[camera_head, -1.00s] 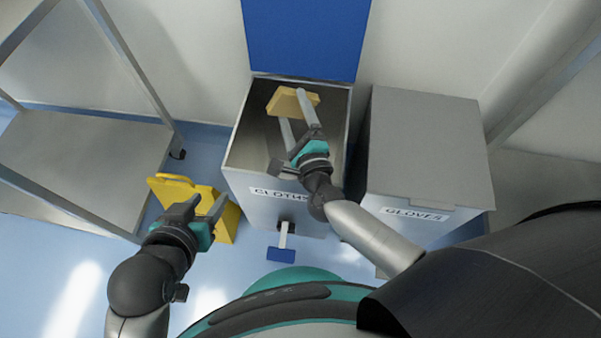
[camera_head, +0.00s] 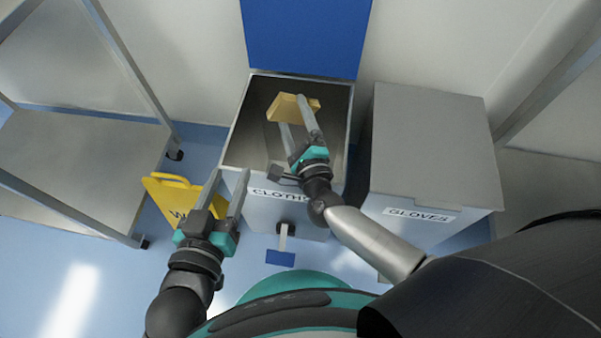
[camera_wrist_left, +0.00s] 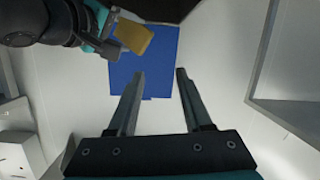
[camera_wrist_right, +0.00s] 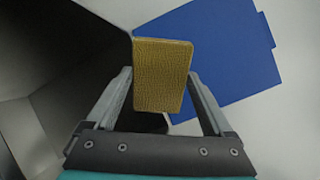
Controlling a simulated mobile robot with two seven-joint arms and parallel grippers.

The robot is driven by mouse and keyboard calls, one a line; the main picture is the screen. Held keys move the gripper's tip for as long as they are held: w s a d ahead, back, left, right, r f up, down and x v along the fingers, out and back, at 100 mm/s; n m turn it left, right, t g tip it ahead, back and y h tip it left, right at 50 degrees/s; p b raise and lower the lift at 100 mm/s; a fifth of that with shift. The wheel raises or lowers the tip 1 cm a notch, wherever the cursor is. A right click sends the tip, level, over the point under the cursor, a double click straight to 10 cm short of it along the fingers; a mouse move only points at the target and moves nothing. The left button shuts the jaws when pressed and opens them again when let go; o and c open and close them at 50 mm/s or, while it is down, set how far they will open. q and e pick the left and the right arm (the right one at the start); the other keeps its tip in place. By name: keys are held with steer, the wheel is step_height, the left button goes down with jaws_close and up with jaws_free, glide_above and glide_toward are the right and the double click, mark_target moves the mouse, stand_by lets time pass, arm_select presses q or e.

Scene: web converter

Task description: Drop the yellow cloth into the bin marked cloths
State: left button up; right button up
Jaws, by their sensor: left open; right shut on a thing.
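The yellow cloth (camera_head: 292,105) is a small folded block held between the fingertips of my right gripper (camera_head: 303,112). In the right wrist view the cloth (camera_wrist_right: 162,75) sits between both fingers. It is over the open mouth of the grey cloths bin (camera_head: 262,105), whose blue lid (camera_head: 303,35) stands raised behind. The bin's label is partly hidden by my right arm. My left gripper (camera_head: 230,178) is open and empty, in front of the bin's left side. The left wrist view also shows the cloth (camera_wrist_left: 134,37) in my right gripper.
A closed grey bin marked gloves (camera_head: 430,150) stands to the right. A yellow wet-floor sign (camera_head: 172,200) is on the floor at left, beside a metal rack (camera_head: 80,165). A blue pedal (camera_head: 281,258) sits at the cloths bin's foot.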

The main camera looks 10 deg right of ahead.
steer(key=o, duration=0.9)
steer(key=shift+s, duration=0.1)
steer(key=shift+s+p, duration=0.3)
steer(key=shift+s, duration=0.35)
arm_select(q)
steer(key=s+a+f+g+y+p, duration=0.2)
steer(key=a+g+y+p, duration=0.1)
steer(key=a+g, duration=0.3)
steer(key=shift+s+a+y, duration=0.25)
steer(key=shift+a+y, duration=0.15)
arm_select(e)
steer(key=shift+s+d, duration=0.2)
steer(key=shift+s, duration=3.25)
steer(key=shift+s+d, duration=0.15)
steer(key=shift+s, duration=3.25)
